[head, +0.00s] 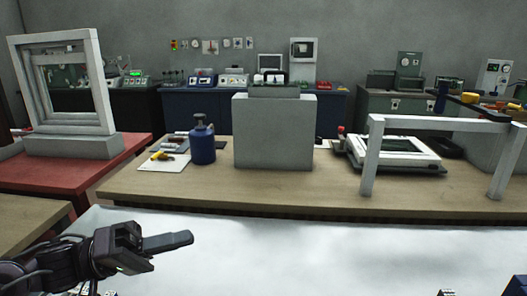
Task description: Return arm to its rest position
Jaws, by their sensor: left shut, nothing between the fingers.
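My left gripper (168,243) is at the lower left, with its arm coming in from the left edge. Its dark fingers are together, point to the right and hold nothing. It is over the white surface (300,250) in front of the wooden table, apart from every object. My right gripper cannot be made out in the head view.
The wooden table (260,196) holds a grey block (272,133), a blue bottle (202,143) and a white frame (440,124) over a tray (395,151). A square frame (98,90) stands on a red table (75,180). The white surface's middle is clear.

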